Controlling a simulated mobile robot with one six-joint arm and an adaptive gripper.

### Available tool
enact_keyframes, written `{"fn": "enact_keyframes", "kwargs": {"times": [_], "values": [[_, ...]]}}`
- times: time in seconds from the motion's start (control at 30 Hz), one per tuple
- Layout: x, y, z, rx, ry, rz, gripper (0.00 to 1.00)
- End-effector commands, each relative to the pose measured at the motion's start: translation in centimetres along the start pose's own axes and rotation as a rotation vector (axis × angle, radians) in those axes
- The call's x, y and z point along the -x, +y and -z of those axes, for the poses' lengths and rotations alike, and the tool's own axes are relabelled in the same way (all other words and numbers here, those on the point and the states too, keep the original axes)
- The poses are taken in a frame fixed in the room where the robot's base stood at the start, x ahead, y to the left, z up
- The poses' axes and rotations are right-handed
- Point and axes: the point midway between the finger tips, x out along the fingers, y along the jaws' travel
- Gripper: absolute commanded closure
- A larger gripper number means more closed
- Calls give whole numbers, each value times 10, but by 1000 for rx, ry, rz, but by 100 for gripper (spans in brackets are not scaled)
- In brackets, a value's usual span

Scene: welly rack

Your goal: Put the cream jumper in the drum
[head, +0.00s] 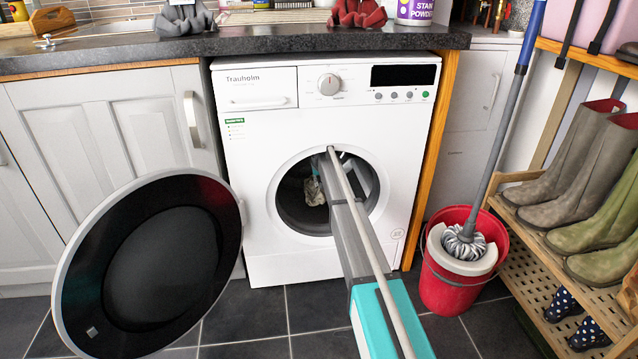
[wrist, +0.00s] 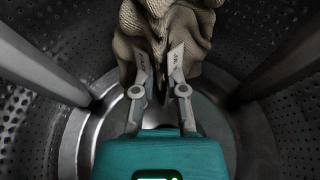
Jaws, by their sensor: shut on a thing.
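The washing machine's drum (head: 290,208) is open at the front, and my arm reaches in through its round opening. The cream jumper (head: 314,190) shows as a small pale patch inside the drum, beside my arm. In the wrist view the jumper (wrist: 170,25) hangs bunched at the top, and my gripper (wrist: 161,58) is shut on its lower folds. Perforated drum walls (wrist: 55,55) surround the gripper and jumper. The gripper itself is hidden in the head view. I cannot tell whether the jumper touches the drum wall.
The round door (head: 150,265) stands open to the left of the machine (head: 325,120). A red bucket (head: 460,285) with a mop (head: 465,243) stands close on the right. A wooden rack (head: 535,260) with several wellies is further right.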

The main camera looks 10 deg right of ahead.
Motion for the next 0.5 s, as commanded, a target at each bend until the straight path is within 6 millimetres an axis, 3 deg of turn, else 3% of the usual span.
{"fn": "enact_keyframes", "kwargs": {"times": [0.27, 0.3, 0.5], "values": [[0, 0, 0, 0, 0, 0, 100], [0, 0, 0, 0, 0, 0, 76], [0, 0, 0, 0, 0, 0, 43]]}}
